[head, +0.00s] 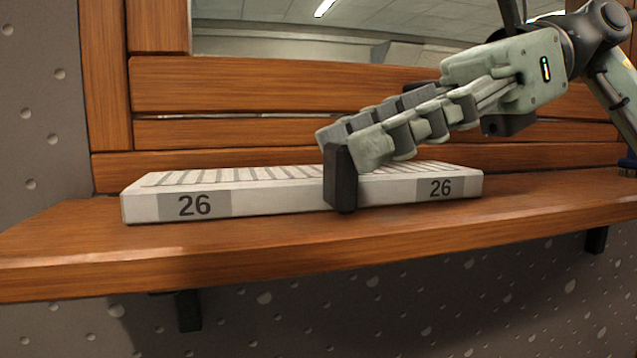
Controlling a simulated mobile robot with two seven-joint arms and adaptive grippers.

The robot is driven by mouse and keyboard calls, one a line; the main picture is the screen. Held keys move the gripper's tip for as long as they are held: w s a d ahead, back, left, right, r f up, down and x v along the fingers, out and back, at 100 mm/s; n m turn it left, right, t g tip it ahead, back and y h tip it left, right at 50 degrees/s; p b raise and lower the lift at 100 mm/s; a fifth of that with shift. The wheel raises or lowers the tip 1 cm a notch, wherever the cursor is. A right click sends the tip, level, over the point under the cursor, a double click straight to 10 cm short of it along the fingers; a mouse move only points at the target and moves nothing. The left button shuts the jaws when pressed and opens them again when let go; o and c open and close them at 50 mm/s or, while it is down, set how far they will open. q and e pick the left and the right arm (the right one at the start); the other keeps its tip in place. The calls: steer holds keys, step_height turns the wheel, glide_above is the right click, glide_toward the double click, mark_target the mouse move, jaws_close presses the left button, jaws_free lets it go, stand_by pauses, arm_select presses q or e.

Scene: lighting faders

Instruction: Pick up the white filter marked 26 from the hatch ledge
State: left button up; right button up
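The white filter (275,205) is a flat slab with a slatted top, lying on the wooden hatch ledge (130,262). Its front face carries 26 on a grey patch at each end. A black upright block (341,180) stands at the middle of its front face; I cannot tell whether it is a handle of the filter or part of the gripper. My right gripper (352,143) reaches in from the upper right, its green and grey fingers close together at the top of the block. I cannot tell whether they grip it. My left gripper is not in view.
Wooden slats (230,84) and a frame post (104,75) rise behind the ledge, with an opening above. Dark brackets (188,311) support the ledge from below. The ledge is bare left of the filter.

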jaws_close()
steer(key=shift+r, duration=0.1)
